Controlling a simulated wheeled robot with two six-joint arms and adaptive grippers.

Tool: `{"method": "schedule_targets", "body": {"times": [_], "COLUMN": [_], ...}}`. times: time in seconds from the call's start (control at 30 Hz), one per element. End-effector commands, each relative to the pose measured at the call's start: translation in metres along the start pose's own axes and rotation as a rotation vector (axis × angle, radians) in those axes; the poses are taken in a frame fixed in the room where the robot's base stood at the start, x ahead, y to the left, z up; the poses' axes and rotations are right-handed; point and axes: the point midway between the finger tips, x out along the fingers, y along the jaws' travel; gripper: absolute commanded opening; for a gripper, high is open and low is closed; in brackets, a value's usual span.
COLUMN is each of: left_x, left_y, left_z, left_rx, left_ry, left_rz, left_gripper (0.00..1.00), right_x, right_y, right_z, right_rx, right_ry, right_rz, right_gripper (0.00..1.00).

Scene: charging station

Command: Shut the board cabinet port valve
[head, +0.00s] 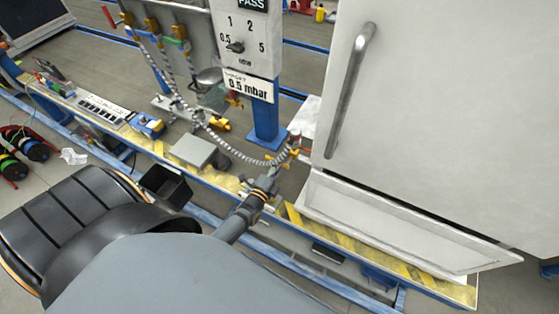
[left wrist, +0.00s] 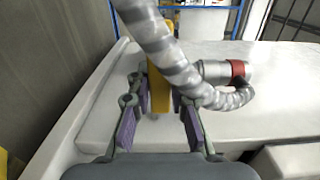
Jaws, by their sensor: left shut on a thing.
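The board cabinet (head: 435,110) is the large white box on the right in the head view. At its left edge a striped grey hose (head: 235,148) ends by a small yellow part. In the left wrist view the yellow valve handle (left wrist: 159,92) stands between the purple pads of my left gripper (left wrist: 160,118), which is shut on it. The hose (left wrist: 165,50) crosses in front of the handle's upper part and curves to a silver fitting with a red ring (left wrist: 238,70). The valve body is mostly hidden. My right gripper is not in view.
A pressure panel (head: 240,45) with a dial stands left of the cabinet, with a "0.5 mbar" label (head: 248,87) below. A long metal handle (head: 350,90) is on the cabinet front. A blue-framed bench with yellow-black stripes (head: 300,222) runs below.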

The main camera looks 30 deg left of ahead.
Motion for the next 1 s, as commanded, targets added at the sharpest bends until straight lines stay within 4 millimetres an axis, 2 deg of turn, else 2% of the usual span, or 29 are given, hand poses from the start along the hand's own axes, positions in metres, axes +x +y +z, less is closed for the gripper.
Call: {"method": "schedule_targets", "body": {"times": [0.47, 0.5, 0.67, 1.0], "left_x": [-0.0006, -0.0006, -0.0005, -0.0042], "left_y": [0.0009, 0.0009, 0.0006, 0.0005], "left_z": [-0.0001, -0.0001, -0.0001, 0.0], "left_rx": [0.019, 0.019, 0.017, 0.014], "left_ry": [0.001, 0.001, 0.001, 0.0], "left_rz": [0.003, 0.003, 0.002, 0.002], "left_gripper": [0.0, 0.22, 0.43, 0.43], "right_x": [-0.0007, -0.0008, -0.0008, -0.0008], "right_y": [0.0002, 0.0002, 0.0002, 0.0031], "right_z": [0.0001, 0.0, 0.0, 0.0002], "right_rx": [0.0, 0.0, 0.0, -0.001], "right_ry": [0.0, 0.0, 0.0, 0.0], "right_rz": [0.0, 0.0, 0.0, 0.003], "right_gripper": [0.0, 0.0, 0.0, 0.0]}}
